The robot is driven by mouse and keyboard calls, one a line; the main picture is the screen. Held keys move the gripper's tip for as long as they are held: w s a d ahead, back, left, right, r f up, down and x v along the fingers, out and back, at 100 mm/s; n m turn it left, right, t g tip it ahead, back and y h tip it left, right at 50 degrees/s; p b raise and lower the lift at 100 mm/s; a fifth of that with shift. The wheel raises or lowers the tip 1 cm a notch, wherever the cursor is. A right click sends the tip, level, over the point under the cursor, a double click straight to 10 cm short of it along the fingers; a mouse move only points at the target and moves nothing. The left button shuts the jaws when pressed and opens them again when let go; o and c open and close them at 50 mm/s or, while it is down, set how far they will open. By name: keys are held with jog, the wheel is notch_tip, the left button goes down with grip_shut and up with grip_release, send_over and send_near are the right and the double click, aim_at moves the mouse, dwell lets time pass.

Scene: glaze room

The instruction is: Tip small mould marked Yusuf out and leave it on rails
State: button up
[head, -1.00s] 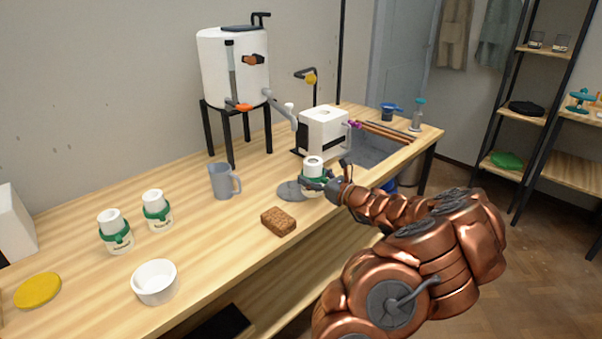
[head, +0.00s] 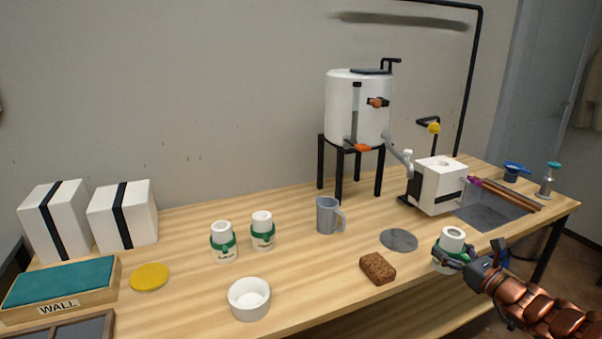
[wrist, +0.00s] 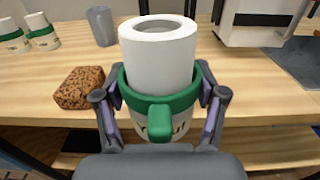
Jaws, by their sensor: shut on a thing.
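My gripper (head: 455,258) is shut around a small white mould (head: 452,240) with a green band, upright near the bench's front edge. In the wrist view, the mould (wrist: 158,60) stands between my fingers (wrist: 160,98), its round top opening facing up. A green tab covers part of the dark lettering, so the name is only partly readable. Two similar banded moulds (head: 223,242) (head: 262,231) stand further left on the bench. Copper-coloured rails (head: 510,194) lie over a grey basin (head: 492,214) at the far right.
A brown sponge-like block (head: 378,268), a bare grey disc (head: 398,240), a grey jug (head: 328,216) and a white bowl (head: 249,299) stand left of my gripper. A white box-shaped device (head: 437,185) is behind it, beside the basin. A tank (head: 357,110) stands on black legs.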

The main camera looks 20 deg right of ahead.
jog(key=w+a+r+n+g+y+p, duration=0.2)
jog(key=w+a+n+y+p, duration=0.5)
jog(key=w+a, duration=1.1)
jog(key=w+a+n+g+y+p, duration=0.1)
jog(key=a+n+g+y+p, duration=0.1)
jog(key=a, duration=1.1)
jog(key=w+a+r+n+g+y+p, duration=0.1)
jog(key=a+y, duration=0.4)
jog(key=a, duration=0.8)
jog(key=shift+w+n+g+y+p, duration=0.35)
jog(key=shift+w+g, duration=0.3)
jog(key=shift+g, duration=0.55)
jog(key=shift+d, duration=0.15)
